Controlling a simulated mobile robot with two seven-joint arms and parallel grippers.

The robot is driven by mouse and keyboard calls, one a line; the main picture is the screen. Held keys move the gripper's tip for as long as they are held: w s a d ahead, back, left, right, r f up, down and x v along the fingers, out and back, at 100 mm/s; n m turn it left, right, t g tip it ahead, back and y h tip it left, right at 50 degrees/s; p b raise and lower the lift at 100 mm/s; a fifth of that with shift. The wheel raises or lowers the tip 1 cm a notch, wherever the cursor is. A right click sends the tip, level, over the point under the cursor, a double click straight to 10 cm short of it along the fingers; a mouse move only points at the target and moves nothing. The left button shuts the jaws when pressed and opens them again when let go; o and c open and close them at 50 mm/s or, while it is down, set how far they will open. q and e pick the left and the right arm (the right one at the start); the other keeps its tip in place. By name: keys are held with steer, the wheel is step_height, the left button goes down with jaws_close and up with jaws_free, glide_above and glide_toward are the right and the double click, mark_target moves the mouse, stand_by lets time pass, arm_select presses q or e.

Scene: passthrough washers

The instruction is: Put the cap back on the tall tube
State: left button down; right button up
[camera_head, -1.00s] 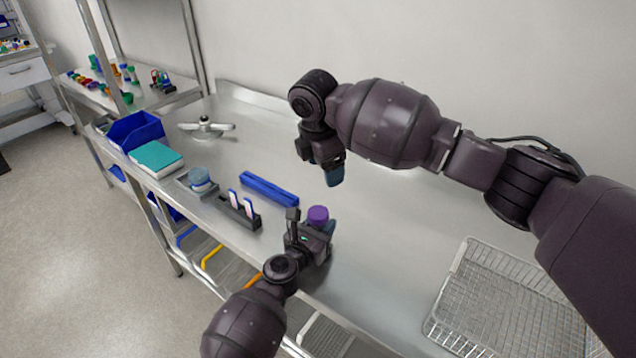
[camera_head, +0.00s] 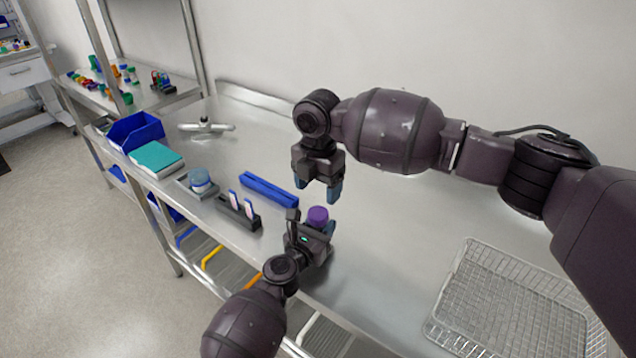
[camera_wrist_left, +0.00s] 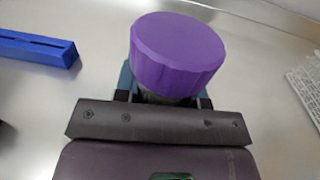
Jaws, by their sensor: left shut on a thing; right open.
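The purple cap (camera_head: 317,216) sits on top of the tall tube, whose body is mostly hidden by the cap and the jaws. In the left wrist view the cap (camera_wrist_left: 177,52) fills the top middle, with a little of the greyish tube (camera_wrist_left: 165,98) below it. I cannot tell how tightly the cap is seated. My left gripper (camera_wrist_left: 164,88) is shut on the tube below the cap, near the table's front edge. My right gripper (camera_head: 318,188) is open and empty, pointing down just above the cap and apart from it.
A teal box (camera_head: 156,157) and blue bin (camera_head: 135,131) stand farther left. A wire basket (camera_head: 460,270) is at right.

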mark_target(318, 212)
steer(key=shift+f, duration=3.65)
steer(key=shift+c, duration=0.5)
steer(key=c, duration=0.8)
steer(key=m, duration=0.5)
steer(key=shift+c, duration=0.2)
steer(key=m, duration=0.5)
steer(key=o, duration=1)
